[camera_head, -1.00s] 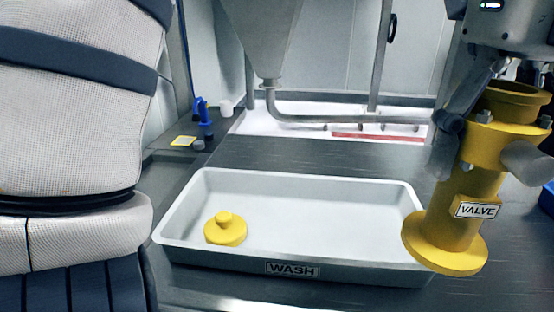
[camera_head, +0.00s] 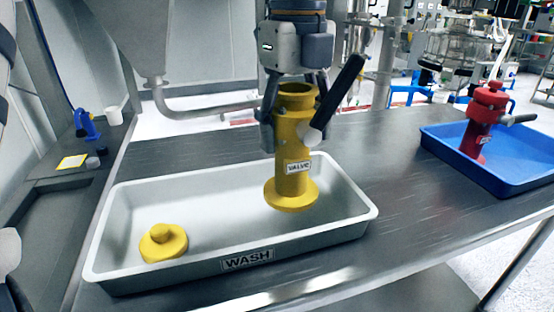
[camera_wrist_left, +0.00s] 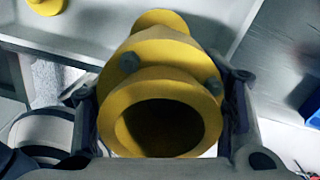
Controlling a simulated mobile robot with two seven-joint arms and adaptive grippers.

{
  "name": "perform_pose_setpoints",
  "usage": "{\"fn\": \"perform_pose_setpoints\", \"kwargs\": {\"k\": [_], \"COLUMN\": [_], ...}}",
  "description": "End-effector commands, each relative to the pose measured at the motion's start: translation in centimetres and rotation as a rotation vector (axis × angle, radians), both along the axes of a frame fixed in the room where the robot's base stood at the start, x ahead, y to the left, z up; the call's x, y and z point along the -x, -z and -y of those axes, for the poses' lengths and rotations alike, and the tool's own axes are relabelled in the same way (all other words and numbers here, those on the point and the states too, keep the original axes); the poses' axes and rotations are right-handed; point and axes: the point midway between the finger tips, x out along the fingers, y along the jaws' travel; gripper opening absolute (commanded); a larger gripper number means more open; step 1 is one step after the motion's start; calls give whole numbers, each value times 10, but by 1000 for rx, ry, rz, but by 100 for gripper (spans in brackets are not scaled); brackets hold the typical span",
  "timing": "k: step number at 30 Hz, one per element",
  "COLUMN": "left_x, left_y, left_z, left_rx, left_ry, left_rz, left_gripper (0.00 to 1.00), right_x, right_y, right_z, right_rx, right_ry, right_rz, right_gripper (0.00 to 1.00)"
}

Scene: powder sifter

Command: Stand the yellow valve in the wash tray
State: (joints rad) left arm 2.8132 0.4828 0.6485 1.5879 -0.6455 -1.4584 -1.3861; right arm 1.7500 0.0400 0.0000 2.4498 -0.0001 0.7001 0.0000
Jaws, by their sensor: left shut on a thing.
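The yellow valve (camera_head: 292,150) is upright, its black handle pointing up and right, its "VALVE" label facing me. It also shows in the left wrist view (camera_wrist_left: 160,76), open mouth towards the camera. My left gripper (camera_head: 296,108) is shut on the valve's upper body from above, one finger on each side. The grey wash tray (camera_head: 318,237) lies on the bench, labelled "WASH". The valve's bottom flange is over the right half of the tray; I cannot tell whether it touches the floor. My right gripper is not in view.
A yellow cap (camera_head: 163,243) lies in the tray's left part. A red valve (camera_head: 484,118) stands in a blue tray (camera_head: 505,182) at the right. A steel hopper (camera_head: 150,40) with a pipe is behind. The tray floor between cap and valve is clear.

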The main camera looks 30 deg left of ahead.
Motion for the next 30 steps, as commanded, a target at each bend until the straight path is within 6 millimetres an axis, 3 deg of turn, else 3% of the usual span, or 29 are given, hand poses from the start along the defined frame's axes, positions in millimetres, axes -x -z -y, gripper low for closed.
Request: {"fn": "perform_pose_setpoints", "kwargs": {"k": [3, 10, 15, 26, 27, 29, 30], "left_x": [-6, -12, -12, -13, -13, -13, -13], "left_y": [17, 36, 64, 69, 70, 70, 70], "left_z": [-14, -28, -29, -28, -28, -28, -28], "left_rx": [2, 2, 0, 0, 0, 0, 0], "left_ry": [-1, -1, -1, -1, -1, -1, -1], "left_rz": [4, 5, 5, 8, 5, 5, 5], "left_gripper": [4, 4, 4, 4, 70, 84, 84], "right_x": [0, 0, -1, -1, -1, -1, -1], "right_y": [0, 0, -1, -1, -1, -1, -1], "right_z": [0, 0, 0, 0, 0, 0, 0], "right_rx": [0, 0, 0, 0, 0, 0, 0], "right_ry": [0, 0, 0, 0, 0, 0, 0], "right_rz": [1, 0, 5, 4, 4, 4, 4], "right_gripper": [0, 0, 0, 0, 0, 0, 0]}}
